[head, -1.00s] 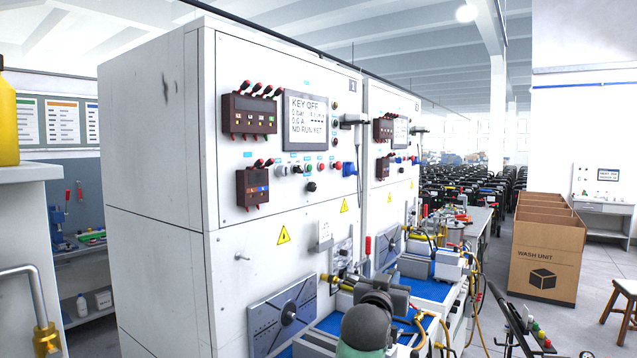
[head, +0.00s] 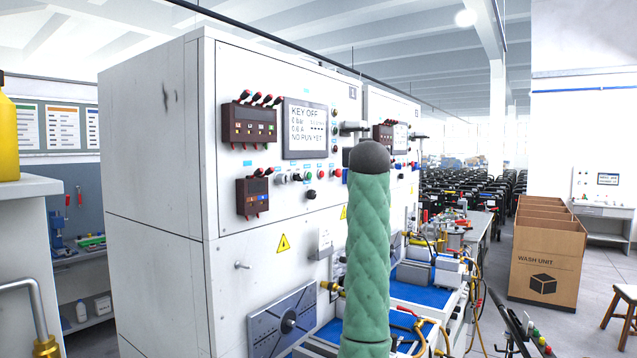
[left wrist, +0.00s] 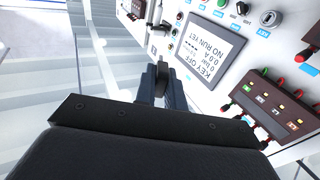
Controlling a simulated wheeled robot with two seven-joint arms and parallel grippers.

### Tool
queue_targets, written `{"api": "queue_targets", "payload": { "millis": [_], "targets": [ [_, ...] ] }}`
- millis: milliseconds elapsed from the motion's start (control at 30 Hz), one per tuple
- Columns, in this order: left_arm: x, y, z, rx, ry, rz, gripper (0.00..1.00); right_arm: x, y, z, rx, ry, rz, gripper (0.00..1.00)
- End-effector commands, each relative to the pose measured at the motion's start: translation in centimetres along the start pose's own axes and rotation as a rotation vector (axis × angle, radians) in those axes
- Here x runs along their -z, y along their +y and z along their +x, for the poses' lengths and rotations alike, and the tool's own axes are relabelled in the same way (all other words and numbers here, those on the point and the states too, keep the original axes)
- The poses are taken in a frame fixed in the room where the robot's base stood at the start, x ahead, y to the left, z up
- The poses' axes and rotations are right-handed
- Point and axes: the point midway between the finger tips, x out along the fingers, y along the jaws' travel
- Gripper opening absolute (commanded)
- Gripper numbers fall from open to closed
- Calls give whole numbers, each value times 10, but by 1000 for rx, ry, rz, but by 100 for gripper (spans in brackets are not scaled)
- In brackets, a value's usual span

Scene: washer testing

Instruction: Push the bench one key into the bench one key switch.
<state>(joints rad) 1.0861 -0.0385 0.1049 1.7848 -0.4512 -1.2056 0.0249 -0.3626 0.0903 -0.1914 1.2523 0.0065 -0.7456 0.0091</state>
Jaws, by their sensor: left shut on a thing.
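The bench one key switch appears to be the silver round switch (head: 282,178) at the left end of the control row under the bench one screen (head: 305,128). It also shows in the left wrist view (left wrist: 268,18), at the upper right. My left gripper (left wrist: 162,82) is shut on a small dark thing (left wrist: 162,72), probably the bench one key. Its shape is mostly hidden between the fingers. The gripper points at the panel beside the screen, apart from the switch. In the head view only a green arm link shows and the gripper is hidden. My right gripper is not in view.
Dark red terminal blocks (head: 249,122) with plugs stick out left of the screen. Buttons (head: 309,177) and a black knob (head: 311,194) sit close to the switch. Bench two (head: 398,105) stands behind. Cardboard boxes (head: 546,262) stand on the floor at right.

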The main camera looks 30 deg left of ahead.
Motion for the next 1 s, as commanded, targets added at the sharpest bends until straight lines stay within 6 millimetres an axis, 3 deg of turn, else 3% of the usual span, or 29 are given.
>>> {"api": "queue_targets", "payload": {
  "millis": [33, 200, 300, 367, 567, 700, 833, 1000],
  "targets": [
    [17, -6, 12, 29, -2, -3, 0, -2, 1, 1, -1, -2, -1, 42],
    [55, -32, 57, 158, -12, -6, 0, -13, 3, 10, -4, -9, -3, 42],
    [64, -51, 91, 256, -24, -5, 0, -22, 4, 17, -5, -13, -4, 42],
    [60, -60, 110, 313, -31, -1, 0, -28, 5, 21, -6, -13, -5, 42],
    [14, -81, 159, 493, -53, 22, 0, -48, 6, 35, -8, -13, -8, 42],
    [-37, -95, 180, 637, -62, 41, 0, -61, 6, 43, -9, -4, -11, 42],
    [-75, -110, 182, 788, -58, 52, 0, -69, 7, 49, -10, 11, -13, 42],
    [-97, -125, 165, 970, -47, 53, 0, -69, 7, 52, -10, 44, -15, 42]
  ]
}}
